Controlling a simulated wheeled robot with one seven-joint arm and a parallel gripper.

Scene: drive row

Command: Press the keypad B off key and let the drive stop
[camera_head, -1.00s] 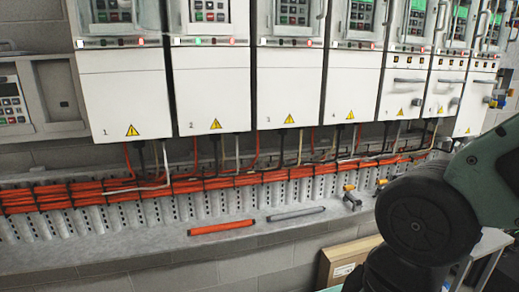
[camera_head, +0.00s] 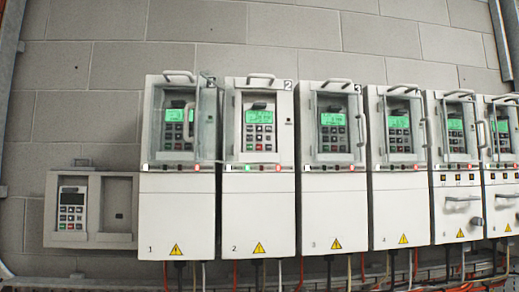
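A row of white drives with keypads fills the middle and right of the head view. Drive 1 (camera_head: 176,225), drive 2 (camera_head: 257,220) and drive 3 (camera_head: 334,215) each have a keypad with a lit green screen: drive 1's keypad (camera_head: 177,128), drive 2's keypad (camera_head: 259,130) and drive 3's keypad (camera_head: 334,132). A separate grey keypad (camera_head: 71,208) with a dark screen sits in a wall box at the left. I cannot read any letter B or tell the off keys apart at this size. My gripper is out of view.
Clear covers with handles show on several drives; drive 1's cover (camera_head: 206,118) seems to stand out. Drive 2 shows a green lamp and a red lamp (camera_head: 278,168). Red and black cables (camera_head: 300,272) run below. The block wall (camera_head: 200,30) above is bare.

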